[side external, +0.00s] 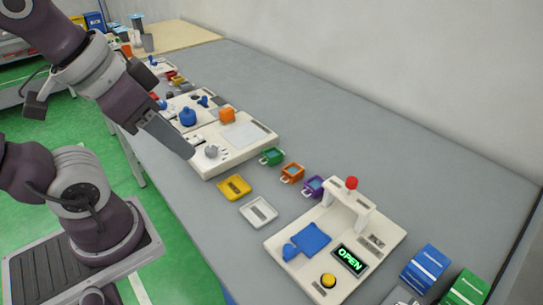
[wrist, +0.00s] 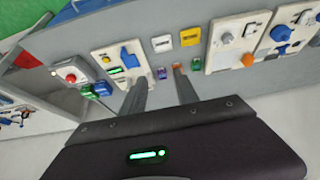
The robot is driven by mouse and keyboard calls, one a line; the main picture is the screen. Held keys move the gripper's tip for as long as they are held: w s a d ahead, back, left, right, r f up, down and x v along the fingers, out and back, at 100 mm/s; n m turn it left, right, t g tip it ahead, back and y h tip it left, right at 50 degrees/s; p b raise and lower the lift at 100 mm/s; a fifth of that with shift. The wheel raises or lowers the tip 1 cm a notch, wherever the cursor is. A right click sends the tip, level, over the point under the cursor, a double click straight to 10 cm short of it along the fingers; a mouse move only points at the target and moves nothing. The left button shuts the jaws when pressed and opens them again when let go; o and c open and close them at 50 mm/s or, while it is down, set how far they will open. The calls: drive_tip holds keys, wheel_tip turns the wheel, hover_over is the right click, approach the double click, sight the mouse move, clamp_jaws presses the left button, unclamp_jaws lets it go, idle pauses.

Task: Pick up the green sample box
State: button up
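A green box (side external: 467,289) with white lettering stands at the bottom right of the side view, partly cut off by the frame edge. In the wrist view the green box (wrist: 88,92) is small, at the left. A small green container with a handle (side external: 271,157) also sits mid-table. My gripper (side external: 189,153) is above the table's near side, by the cream panel with a grey knob, far from the green box. In the wrist view my gripper (wrist: 160,76) has its two fingers apart with nothing held between them.
A blue box (side external: 425,267) stands beside the green box. A cream station with an OPEN display (side external: 349,260) and red-topped arch lies between my gripper and the boxes. Orange (side external: 292,173) and purple (side external: 314,186) containers and yellow (side external: 235,187) and white (side external: 258,211) trays sit mid-table.

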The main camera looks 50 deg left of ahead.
drive_tip(key=shift+o, duration=0.2)
drive_tip(key=o, duration=0.7)
drive_tip(key=n+g, duration=0.5)
drive_tip(key=n, duration=1.1)
hover_over(273, 153)
drive_tip(key=d, duration=0.1)
wheel_tip(273, 153, down, 18)
drive_tip(key=shift+n+g, duration=0.3)
drive_tip(key=shift+n, duration=0.3)
drive_tip(key=f, duration=0.9)
drive_tip(key=shift+a+f, duration=0.1)
drive_tip(key=shift+a, duration=0.3)
